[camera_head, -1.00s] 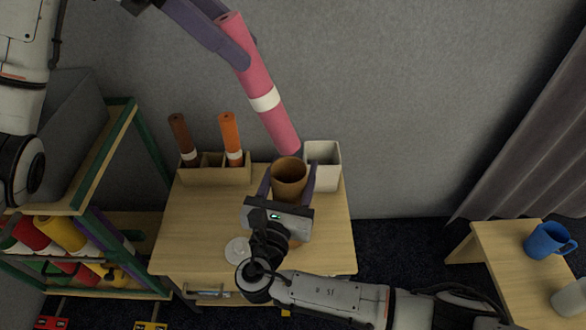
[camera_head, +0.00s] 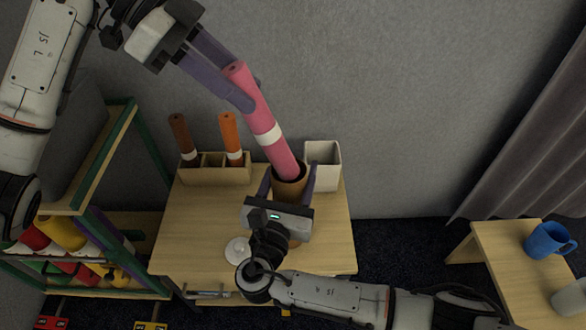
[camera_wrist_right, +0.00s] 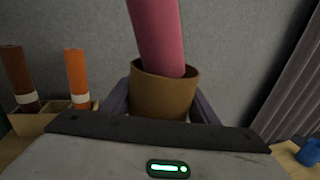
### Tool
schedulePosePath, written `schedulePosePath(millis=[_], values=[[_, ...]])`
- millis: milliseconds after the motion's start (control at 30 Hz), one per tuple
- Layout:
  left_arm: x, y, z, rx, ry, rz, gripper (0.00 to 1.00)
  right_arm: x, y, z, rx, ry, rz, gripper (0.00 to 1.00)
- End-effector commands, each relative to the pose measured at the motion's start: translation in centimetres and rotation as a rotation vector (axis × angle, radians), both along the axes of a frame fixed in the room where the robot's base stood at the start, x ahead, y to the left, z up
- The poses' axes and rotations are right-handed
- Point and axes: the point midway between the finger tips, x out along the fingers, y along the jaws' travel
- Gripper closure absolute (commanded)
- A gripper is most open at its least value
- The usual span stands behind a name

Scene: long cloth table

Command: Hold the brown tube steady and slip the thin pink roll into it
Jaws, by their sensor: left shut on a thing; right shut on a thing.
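The brown tube (camera_head: 289,186) stands upright on the small wooden table, and my right gripper (camera_head: 289,188) is shut on it from both sides. In the right wrist view the tube (camera_wrist_right: 163,98) shows its open top. The pink roll (camera_head: 261,112), with a white band, is tilted, its top leaning left. My left gripper (camera_head: 238,82) is shut on its upper part. The roll's lower end is inside the mouth of the tube; in the right wrist view the roll (camera_wrist_right: 157,35) enters the opening. How deep it sits is hidden by the tube wall.
A wooden holder (camera_head: 214,176) with a brown roll (camera_head: 183,138) and an orange roll (camera_head: 231,137) stands left of the tube. A white square container (camera_head: 323,165) is close on the right. A white disc (camera_head: 238,250) lies on the table (camera_head: 190,240).

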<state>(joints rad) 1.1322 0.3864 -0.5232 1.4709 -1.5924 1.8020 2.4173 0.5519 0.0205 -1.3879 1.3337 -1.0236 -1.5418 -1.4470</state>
Motion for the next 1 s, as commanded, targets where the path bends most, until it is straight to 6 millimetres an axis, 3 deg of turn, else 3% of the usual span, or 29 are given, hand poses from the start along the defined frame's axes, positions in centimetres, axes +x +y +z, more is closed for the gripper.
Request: schedulePosePath(millis=[300, 333, 467, 767, 1000], values=[[0.0, 0.0, -2.3, 0.000, 0.001, 0.001, 1.00, 0.0, 0.0, 0.0, 0.000, 0.000, 0.000, 0.72], [0.0, 0.0, -2.3, -0.001, 0.000, 0.001, 0.67, 0.0, 0.0, 0.0, 0.000, 0.000, 0.000, 0.72], [0.0, 0.0, -2.2, -0.001, -0.001, 0.001, 0.46, 0.0, 0.0, 0.0, 0.000, 0.000, 0.000, 0.72], [0.0, 0.1, -2.1, 0.000, 0.001, 0.001, 0.46, 0.0, 0.0, 0.0, 0.000, 0.000, 0.000, 0.72], [0.3, 2.3, 0.3, 0.000, -0.004, 0.004, 0.46, 0.0, 0.0, 0.0, 0.000, 0.000, 0.000, 0.72]])
